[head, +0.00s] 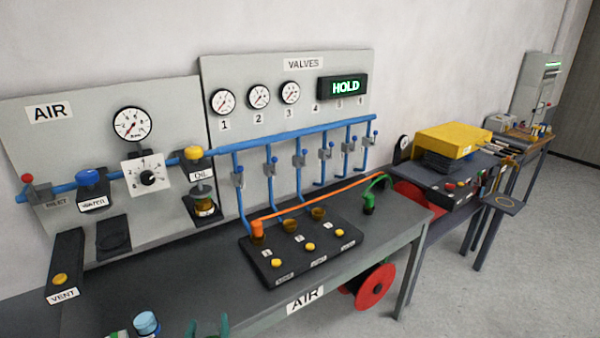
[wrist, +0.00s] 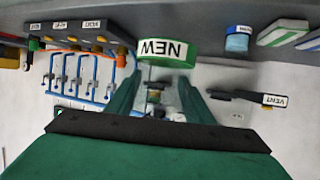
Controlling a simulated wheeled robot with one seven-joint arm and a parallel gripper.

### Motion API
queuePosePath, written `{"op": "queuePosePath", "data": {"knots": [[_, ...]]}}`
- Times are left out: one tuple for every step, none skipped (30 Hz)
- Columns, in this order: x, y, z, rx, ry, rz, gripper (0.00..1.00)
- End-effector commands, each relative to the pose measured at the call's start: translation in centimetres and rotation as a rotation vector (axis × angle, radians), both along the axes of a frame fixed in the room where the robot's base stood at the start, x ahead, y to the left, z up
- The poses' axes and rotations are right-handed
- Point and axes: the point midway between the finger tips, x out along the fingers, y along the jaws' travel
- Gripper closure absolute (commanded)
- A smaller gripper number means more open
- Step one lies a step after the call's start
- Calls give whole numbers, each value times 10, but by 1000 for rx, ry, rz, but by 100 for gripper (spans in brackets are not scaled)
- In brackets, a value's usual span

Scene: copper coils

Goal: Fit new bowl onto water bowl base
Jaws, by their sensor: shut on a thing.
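The new bowl, a green ring-like piece with a white NEW label (wrist: 163,50), shows in the wrist view between the tips of my gripper (wrist: 161,74). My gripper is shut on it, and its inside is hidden. In the head view only the green fingertips of my gripper (head: 207,328) show at the bottom edge; the bowl cannot be made out there. The water bowl base with its blue top (head: 88,178) and WATER label sits on the blue pipe on the AIR panel, up and left of my gripper and apart from it. Its underside is unclear.
The oil unit (head: 194,158) with its amber bowl hangs right of the water base. A dark plate (head: 114,234) and the VENT block (head: 65,266) lie below. The bench (head: 190,280) between is mostly clear.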

Motion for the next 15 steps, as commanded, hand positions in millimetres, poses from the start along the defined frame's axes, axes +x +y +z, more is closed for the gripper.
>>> {"op": "queuePosePath", "data": {"knots": [[6, -5, -13, -2, 9, -12, 78], [8, -7, -18, -1, 9, -17, 78], [11, -9, -24, 0, 9, -23, 78], [14, -11, -29, 1, 9, -27, 78], [16, -14, -34, 2, 9, -33, 78], [20, -17, -41, 3, 10, -40, 78], [22, -20, -47, 3, 10, -44, 78], [24, -22, -52, 4, 10, -49, 78], [27, -25, -60, 5, 10, -56, 78], [29, -29, -67, 6, 11, -62, 78], [31, -32, -74, 6, 12, -68, 78], [34, -36, -83, 8, 11, -75, 78], [36, -40, -92, 8, 13, -82, 78], [38, -45, -100, 8, 13, -89, 78], [40, -51, -113, 9, 14, -99, 78]]}}
